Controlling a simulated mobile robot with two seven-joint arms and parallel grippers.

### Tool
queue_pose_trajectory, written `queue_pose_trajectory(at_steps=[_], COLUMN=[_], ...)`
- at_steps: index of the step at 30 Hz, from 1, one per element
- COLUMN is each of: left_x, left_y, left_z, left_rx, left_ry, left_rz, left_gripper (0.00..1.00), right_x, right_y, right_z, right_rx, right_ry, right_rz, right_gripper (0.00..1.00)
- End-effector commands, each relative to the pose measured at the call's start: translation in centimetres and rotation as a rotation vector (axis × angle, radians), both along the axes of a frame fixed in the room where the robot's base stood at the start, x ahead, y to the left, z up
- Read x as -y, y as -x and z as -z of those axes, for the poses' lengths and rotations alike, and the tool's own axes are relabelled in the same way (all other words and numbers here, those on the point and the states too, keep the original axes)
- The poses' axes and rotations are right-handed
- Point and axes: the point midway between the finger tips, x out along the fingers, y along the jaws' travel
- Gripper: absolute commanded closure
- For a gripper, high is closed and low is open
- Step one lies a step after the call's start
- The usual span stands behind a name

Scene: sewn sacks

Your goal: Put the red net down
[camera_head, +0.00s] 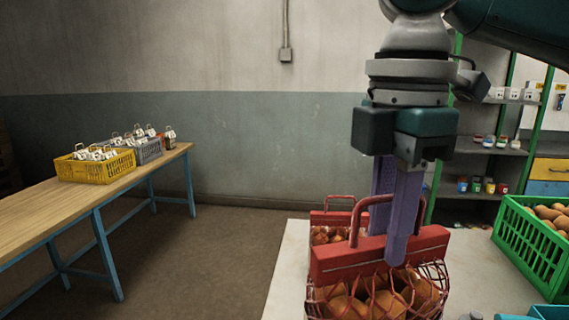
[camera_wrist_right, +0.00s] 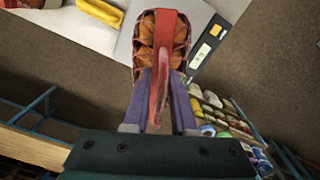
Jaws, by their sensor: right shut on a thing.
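The red net (camera_head: 375,290) has a red top band and a red loop handle, and is filled with brown round produce. My right gripper (camera_head: 389,238) is shut on its handle, with the purple fingers pointing down. In the right wrist view the handle stands between the fingers (camera_wrist_right: 160,85), with the net (camera_wrist_right: 161,40) beyond them. The net's bottom is cut off in the head view, so I cannot tell whether it touches the pale table (camera_head: 288,270). My left gripper is not in view.
A second red net (camera_head: 331,218) stands just behind the held one. A green crate (camera_head: 525,245) of brown produce is at the right. The pale table's left part is clear. A wooden table (camera_head: 60,210) with a yellow crate (camera_head: 95,168) of cartons stands at the far left.

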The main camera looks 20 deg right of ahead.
Motion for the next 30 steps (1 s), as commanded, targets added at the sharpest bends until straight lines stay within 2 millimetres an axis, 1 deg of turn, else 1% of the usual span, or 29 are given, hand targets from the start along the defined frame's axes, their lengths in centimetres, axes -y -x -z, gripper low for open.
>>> queue_pose_trajectory(at_steps=[3,6,9,14,17,21,24,30], left_x=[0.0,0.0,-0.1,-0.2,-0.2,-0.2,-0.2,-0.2], left_y=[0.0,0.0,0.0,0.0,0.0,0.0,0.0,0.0], left_z=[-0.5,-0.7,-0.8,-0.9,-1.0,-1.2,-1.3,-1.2], left_rx=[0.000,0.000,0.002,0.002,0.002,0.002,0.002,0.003], left_ry=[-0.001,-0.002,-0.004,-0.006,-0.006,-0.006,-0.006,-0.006], left_rz=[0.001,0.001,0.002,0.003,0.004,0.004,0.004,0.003], left_gripper=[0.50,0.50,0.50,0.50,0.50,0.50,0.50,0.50], right_x=[0.1,0.0,0.0,0.0,0.0,0.0,0.0,0.0], right_y=[0.1,0.0,-0.1,-0.1,0.0,-0.1,-0.1,-0.1], right_z=[2.7,4.6,6.0,7.0,8.0,10.1,10.9,11.1], right_rx=[-0.003,-0.001,0.001,0.002,0.001,0.000,0.001,0.004], right_ry=[0.002,0.000,-0.001,-0.001,0.000,-0.001,0.000,0.000], right_rz=[0.001,0.002,0.001,0.001,0.002,0.001,0.001,0.000], right_gripper=[1.00,1.00,1.00,1.00,1.00,1.00,1.00,1.00])
